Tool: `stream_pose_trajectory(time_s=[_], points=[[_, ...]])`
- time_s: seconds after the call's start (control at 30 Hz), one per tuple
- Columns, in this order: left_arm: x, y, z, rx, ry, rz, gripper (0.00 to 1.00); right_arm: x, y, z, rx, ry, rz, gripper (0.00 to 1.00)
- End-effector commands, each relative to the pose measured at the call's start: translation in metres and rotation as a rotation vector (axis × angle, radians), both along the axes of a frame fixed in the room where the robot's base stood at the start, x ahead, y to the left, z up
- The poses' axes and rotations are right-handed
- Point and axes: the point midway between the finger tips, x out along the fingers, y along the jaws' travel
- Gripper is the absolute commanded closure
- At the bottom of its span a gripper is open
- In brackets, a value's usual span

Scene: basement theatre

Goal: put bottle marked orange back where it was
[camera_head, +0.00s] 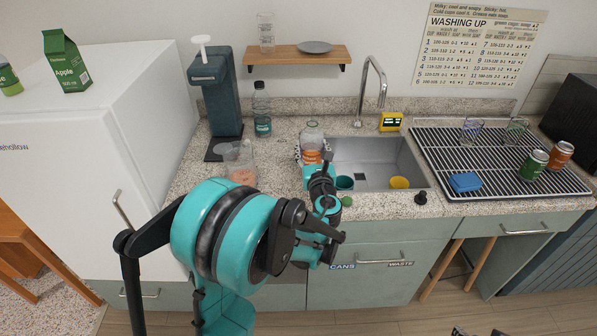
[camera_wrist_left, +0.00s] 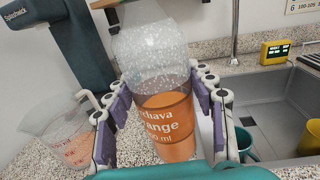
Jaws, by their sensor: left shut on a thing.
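The bottle marked orange (camera_head: 311,143) is clear with an orange label, just left of the sink in the head view. In the left wrist view the label of the bottle (camera_wrist_left: 167,125) faces me between the fingers. My left gripper (camera_head: 314,160) is shut around its label part; the gripper also fills the lower wrist view (camera_wrist_left: 165,110). The bottle looks near upright. Its base is hidden, so I cannot tell whether it touches the counter. A small dark part at the bottom edge may be my right gripper (camera_head: 460,331); its jaws cannot be made out.
A clear jug (camera_head: 240,165) with orange contents stands left of the bottle. A dark-capped bottle (camera_head: 262,110) stands behind, beside the dispenser (camera_head: 215,95). The sink (camera_head: 375,155) holds a teal and a yellow cup. A wall shelf (camera_head: 290,56) has bare wood between a glass and a plate.

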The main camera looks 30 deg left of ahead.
Motion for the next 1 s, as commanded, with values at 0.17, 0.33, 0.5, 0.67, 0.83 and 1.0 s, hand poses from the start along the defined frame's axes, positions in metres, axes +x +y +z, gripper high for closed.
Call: stream_pose_trajectory(time_s=[0.17, 0.33, 0.5, 0.67, 0.83, 1.0], points=[[-0.002, 0.038, -0.025, 0.000, 0.000, 0.003, 0.94, 0.000, 0.000, -0.017, 0.000, 0.000, 0.000, 0.60], [-0.003, 0.052, -0.032, 0.000, 0.000, 0.000, 0.94, 0.000, 0.000, -0.020, 0.000, 0.000, 0.000, 0.60], [-0.003, 0.052, -0.048, 0.000, 0.000, -0.001, 0.94, 0.000, 0.000, -0.029, 0.000, 0.000, 0.000, 0.60], [-0.003, 0.052, -0.072, 0.001, 0.001, -0.001, 0.94, 0.000, 0.000, -0.042, 0.000, 0.000, 0.000, 0.60], [-0.003, 0.052, -0.072, 0.001, 0.001, -0.001, 0.94, 0.000, 0.000, -0.041, 0.000, 0.000, 0.000, 0.60], [-0.003, 0.052, -0.074, 0.001, 0.001, -0.001, 0.94, 0.000, 0.000, -0.043, 0.000, 0.000, 0.000, 0.60]])
